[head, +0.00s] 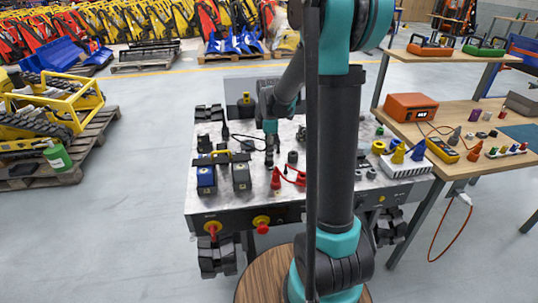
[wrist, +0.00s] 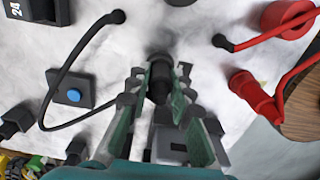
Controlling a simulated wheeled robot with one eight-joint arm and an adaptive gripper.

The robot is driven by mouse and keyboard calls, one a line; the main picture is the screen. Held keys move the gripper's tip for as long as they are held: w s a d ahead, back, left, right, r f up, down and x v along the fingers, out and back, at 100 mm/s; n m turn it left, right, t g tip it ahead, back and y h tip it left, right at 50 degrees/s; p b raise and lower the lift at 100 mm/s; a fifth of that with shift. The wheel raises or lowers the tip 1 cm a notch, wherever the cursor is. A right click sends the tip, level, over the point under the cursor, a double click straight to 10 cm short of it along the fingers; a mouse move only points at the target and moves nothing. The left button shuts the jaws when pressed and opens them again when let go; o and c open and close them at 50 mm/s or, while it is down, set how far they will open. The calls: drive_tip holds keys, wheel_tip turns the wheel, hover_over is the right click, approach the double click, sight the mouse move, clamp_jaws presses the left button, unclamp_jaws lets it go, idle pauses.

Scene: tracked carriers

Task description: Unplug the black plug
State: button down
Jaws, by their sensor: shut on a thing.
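The black plug (wrist: 160,82) stands between my gripper's two fingers in the wrist view. My gripper (wrist: 158,98) is shut on it, with green and grey fingers touching both sides. The plug's far end meets a dark round spot on the pale speckled top; I cannot tell whether it is still seated there. A black cable (wrist: 62,75) loops on the left and passes behind my left finger. In the head view my gripper (head: 270,146) points down at the middle of the carrier's top (head: 262,190), and the plug is too small to make out clearly.
Red plugs (wrist: 255,97) with red leads lie right of my gripper; one also shows in the head view (head: 276,178). A black box with a blue button (wrist: 73,95) is at left. Blue and grey battery-like blocks (head: 207,178) stand on the carrier's left. A workbench (head: 460,125) is at right.

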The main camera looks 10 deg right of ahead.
drive_tip(key=shift+r, duration=0.25)
drive_tip(key=shift+r, duration=1.2)
drive_tip(key=shift+r, duration=0.1)
drive_tip(key=shift+r, duration=1.65)
drive_tip(key=c, duration=2.1)
unclamp_jaws()
clamp_jaws()
